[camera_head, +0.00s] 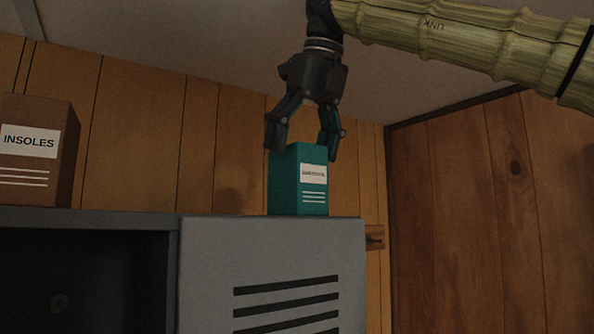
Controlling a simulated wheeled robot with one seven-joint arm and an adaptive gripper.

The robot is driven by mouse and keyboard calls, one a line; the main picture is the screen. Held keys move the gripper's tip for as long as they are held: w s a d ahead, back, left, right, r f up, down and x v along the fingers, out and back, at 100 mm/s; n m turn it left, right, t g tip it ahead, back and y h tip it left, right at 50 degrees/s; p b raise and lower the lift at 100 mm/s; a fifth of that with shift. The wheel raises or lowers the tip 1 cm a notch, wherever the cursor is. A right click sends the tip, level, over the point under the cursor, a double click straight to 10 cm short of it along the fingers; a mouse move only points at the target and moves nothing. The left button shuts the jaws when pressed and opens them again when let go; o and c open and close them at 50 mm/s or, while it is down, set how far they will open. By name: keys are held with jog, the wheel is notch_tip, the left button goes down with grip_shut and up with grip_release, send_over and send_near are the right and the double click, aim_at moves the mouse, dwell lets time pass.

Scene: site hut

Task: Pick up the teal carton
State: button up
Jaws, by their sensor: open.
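The teal carton (284,190) stands upright on top of the grey locker, near its right side. It has a white label, too small to read, and white lines below it. My gripper (303,143) points down from above, its two fingers open. The fingertips are at about the height of the carton's top, one at its left and one at its right in the picture. I cannot tell whether either finger touches the carton.
The grey locker (210,270) has a slotted door front and a dark open compartment (80,275) at left. A brown carton marked INSOLES (68,160) stands on top at far left. The locker top between the cartons is clear. Wood-panelled walls (455,200) rise behind and at right.

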aim_at(293, 175)
jog(key=shift+w+a, duration=0.35)
jog(key=shift+w, duration=0.2)
jog(key=shift+f+p, duration=0.35)
jog(key=shift+f, duration=0.15)
jog(key=p+x, duration=0.1)
jog(key=x, duration=0.3)
jog(key=shift+w, duration=0.1)
jog(key=c, duration=1.1)
